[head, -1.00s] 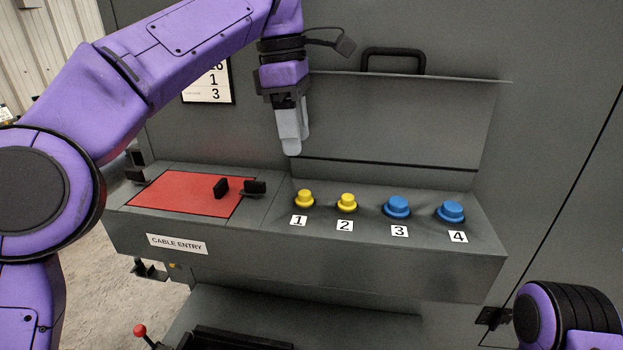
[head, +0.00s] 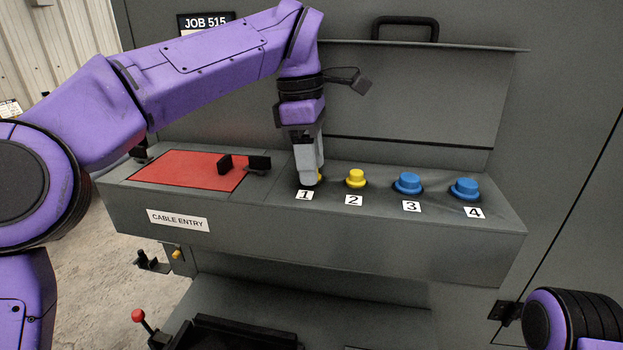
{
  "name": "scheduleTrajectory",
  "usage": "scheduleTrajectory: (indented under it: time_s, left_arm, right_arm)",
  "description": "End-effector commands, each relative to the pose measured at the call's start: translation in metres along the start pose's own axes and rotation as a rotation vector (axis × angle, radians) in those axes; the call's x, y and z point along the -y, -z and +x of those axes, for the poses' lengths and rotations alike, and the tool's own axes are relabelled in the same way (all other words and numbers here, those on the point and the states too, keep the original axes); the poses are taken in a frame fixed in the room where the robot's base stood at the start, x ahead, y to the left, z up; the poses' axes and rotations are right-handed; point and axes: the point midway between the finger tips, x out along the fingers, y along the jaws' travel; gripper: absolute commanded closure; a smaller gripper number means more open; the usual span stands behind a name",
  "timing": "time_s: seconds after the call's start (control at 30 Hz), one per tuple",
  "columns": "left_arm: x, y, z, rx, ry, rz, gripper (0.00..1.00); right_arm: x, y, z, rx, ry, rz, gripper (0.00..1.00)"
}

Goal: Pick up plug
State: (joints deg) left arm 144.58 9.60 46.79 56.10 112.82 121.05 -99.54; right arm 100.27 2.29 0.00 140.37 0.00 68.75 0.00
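My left gripper (head: 309,182) points down at the position labelled 1 on the grey ledge. Its pale fingers cover most of the yellow plug (head: 320,177) there, and only a sliver of yellow shows at their right side. I cannot tell whether the fingers are closed on it. A second yellow plug (head: 356,178) stands at label 2. Blue plugs stand at label 3 (head: 408,183) and label 4 (head: 466,188). My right gripper is out of view; only part of my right arm shows at the lower right.
A "CABLE ENTRY" label (head: 178,220) is on the ledge front. A raised lid with a black handle (head: 405,22) stands behind. A red-knobbed lever (head: 138,316) is below.

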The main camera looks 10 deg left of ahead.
Motion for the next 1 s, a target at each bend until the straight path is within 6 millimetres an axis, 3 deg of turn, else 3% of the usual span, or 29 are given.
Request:
scheduleTrajectory:
  time_s: [0.03, 0.13, 0.17, 0.63, 0.8, 0.87, 1.0]
  left_arm:
    - [0.000, 0.000, 0.000, 0.000, 0.000, 0.000, 0.63]
    - [0.000, 0.000, 0.000, -0.001, 0.000, 0.000, 0.96]
    - [0.000, 0.000, 0.000, -0.001, 0.000, 0.000, 1.00]
    - [0.000, -0.001, -0.006, -0.003, 0.001, -0.001, 1.00]
    - [-0.001, -0.005, -0.038, -0.003, -0.002, -0.001, 1.00]
    - [0.011, -0.008, -0.046, -0.002, -0.003, 0.001, 1.00]
    - [0.042, -0.018, -0.084, -0.002, -0.003, 0.002, 1.00]
  right_arm:
    - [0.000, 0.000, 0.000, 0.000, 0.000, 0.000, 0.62]
    - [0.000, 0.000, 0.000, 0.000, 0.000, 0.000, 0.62]
    - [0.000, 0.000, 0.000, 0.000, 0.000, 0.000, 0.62]
    - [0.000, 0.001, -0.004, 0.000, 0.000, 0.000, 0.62]
    - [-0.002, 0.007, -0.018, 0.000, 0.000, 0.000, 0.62]
    - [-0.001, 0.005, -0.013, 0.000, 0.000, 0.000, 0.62]
    - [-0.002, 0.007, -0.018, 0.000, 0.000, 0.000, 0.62]
